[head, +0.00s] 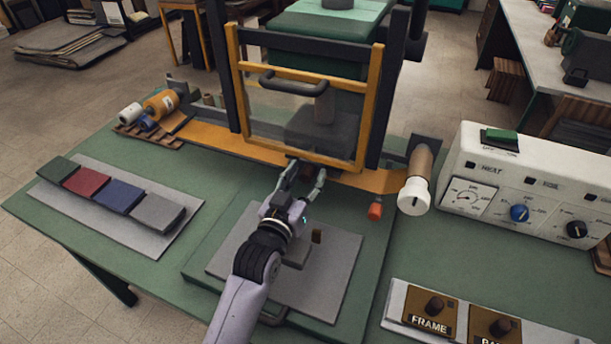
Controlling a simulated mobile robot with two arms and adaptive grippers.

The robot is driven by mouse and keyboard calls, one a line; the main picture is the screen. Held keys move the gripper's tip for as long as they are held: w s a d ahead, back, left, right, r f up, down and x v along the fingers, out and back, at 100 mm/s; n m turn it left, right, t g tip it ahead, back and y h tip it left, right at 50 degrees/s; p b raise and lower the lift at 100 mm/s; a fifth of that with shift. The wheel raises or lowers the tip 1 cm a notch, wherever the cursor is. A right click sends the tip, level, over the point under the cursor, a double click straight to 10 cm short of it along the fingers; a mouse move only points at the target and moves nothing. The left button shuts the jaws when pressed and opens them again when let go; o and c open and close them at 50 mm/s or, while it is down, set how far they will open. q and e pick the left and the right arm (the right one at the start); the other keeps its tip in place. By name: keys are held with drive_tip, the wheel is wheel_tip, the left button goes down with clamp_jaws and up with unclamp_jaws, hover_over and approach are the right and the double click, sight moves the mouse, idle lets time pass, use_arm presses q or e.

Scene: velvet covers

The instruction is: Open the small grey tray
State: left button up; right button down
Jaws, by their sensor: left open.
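A flat grey tray or plate (335,275) lies on a raised green bed at the middle front of the table. A small grey block with a brown tab (316,237) sits on it, partly hidden by my arm. A dark bar handle (272,320) shows at the bed's front edge, also partly hidden. My left gripper (305,172) is open and empty. Its fingers point away from me, beyond the plate's far edge, close below the orange-framed clear guard (310,130). I cannot tell if they touch anything. My right gripper is out of view.
A grey board (152,237) with several coloured swatches lies at left. The white control panel (535,190) stands at right, with a FRAME knob box (430,310) in front. Dark posts flank the guard. A white-ended roller (414,196) and orange knob (375,211) stand right of the gripper.

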use_arm(q)
drive_tip(key=shift+c, duration=0.4)
clamp_jaws()
idle(0.4)
